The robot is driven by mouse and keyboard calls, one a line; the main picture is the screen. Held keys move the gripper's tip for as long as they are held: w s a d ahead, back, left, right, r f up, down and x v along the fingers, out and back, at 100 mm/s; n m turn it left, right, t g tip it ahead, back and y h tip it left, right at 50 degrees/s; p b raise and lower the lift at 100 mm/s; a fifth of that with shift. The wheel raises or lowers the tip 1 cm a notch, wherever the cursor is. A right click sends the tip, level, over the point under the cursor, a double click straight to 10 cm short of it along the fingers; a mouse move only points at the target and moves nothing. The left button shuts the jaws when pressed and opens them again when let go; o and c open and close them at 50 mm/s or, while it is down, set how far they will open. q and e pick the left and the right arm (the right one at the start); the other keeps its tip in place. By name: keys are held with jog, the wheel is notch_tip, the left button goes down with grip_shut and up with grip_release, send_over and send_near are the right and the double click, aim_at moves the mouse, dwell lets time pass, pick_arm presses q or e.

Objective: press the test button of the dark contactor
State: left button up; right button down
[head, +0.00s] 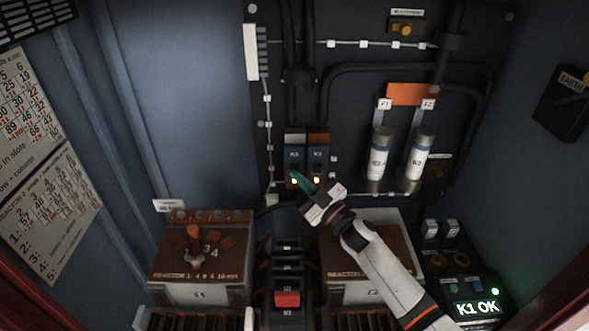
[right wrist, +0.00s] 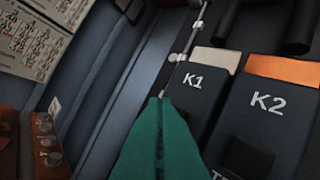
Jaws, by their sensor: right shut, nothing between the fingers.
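Contactor K1 (head: 294,157), with a cream top, and contactor K2 (head: 318,157), with an orange-brown top, stand side by side on the back panel. In the right wrist view the shut fingers (right wrist: 160,100) overlap K1's left edge (right wrist: 192,92), with K2 (right wrist: 262,110) to the right. I cannot tell whether the fingertips touch K1. Its test button is not visible. My left gripper is not in view.
Two fuse cylinders (head: 380,160) stand right of the contactors. Reactor boxes (head: 200,260) and a block with a red part (head: 287,299) lie below. Cables and a rail surround the contactors.

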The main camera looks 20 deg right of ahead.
jog(key=shift+s+a, duration=0.15)
jog(key=shift+s, duration=0.4)
jog(key=s+p, duration=0.1)
jog(key=s, duration=0.1)
jog(key=s+a+p, duration=0.1)
jog(key=s, duration=0.1)
jog(key=shift+s+a, duration=0.2)
jog(key=shift+s, duration=0.2)
dwell(0.6)
